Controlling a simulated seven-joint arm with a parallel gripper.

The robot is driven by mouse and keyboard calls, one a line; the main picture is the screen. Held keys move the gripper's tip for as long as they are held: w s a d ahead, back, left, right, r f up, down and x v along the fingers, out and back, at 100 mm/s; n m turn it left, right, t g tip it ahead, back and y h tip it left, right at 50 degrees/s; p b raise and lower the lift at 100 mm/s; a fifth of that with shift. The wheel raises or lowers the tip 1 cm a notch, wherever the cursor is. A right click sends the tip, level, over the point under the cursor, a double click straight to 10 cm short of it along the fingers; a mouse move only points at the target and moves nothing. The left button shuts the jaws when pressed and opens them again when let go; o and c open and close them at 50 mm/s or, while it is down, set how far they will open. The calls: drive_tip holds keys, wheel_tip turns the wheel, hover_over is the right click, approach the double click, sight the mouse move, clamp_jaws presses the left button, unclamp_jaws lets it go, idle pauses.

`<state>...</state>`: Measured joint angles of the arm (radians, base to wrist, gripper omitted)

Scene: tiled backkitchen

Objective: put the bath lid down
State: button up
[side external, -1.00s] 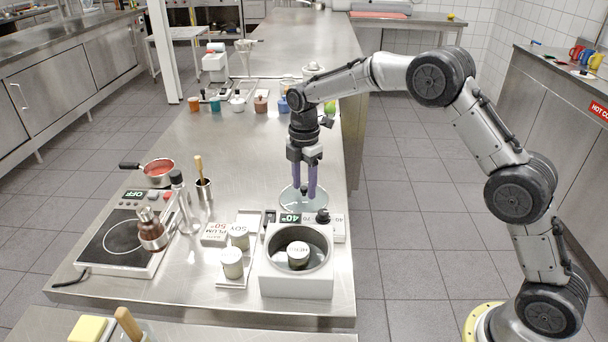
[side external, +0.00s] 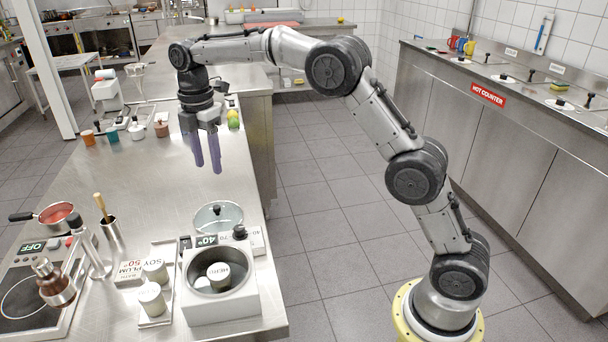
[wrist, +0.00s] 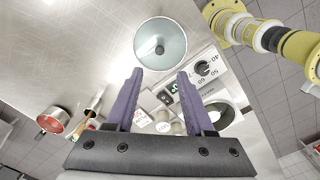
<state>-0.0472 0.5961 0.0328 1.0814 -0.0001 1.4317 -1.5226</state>
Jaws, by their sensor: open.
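The bath lid (side external: 218,219) is a round, clear disc with a dark knob. It lies on the steel bench just behind the bath (side external: 222,308), a white box with a round well. In the wrist view the lid (wrist: 160,44) shows whole, beyond my fingertips and apart from them. My gripper (side external: 206,168) is open and empty, with purple fingers pointing down, raised above the bench behind the lid. It also shows in the wrist view (wrist: 162,74). The bath is uncovered, and a labelled tin (side external: 219,274) stands in its well.
Two tins (side external: 153,285) stand on a small tray left of the bath. A hob (side external: 30,305) with a bottle on it and a red-filled pan (side external: 55,213) are further left. Several coloured cups (side external: 112,134) line the back. The bench middle is mostly clear.

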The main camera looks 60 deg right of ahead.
drive_tip(key=s+d+r+m+t, duration=0.1)
drive_tip(key=s+r+m, duration=0.3)
drive_tip(key=s, duration=0.5)
drive_tip(key=s+d+r+m+t, duration=0.1)
drive_tip(key=s+r+m+t, duration=0.1)
drive_tip(key=s+r+m, duration=0.45)
drive_tip(key=s+f+m+t, duration=0.1)
drive_tip(key=s+f+m, duration=0.2)
drive_tip(key=s, duration=0.7)
drive_tip(key=s+f+m+t, duration=0.1)
drive_tip(key=s+f+m, duration=0.3)
drive_tip(key=s, duration=0.6)
drive_tip(key=shift+s+d+f+t, duration=0.3)
drive_tip(key=shift+s+f, duration=0.1)
drive_tip(key=shift+f, duration=0.45)
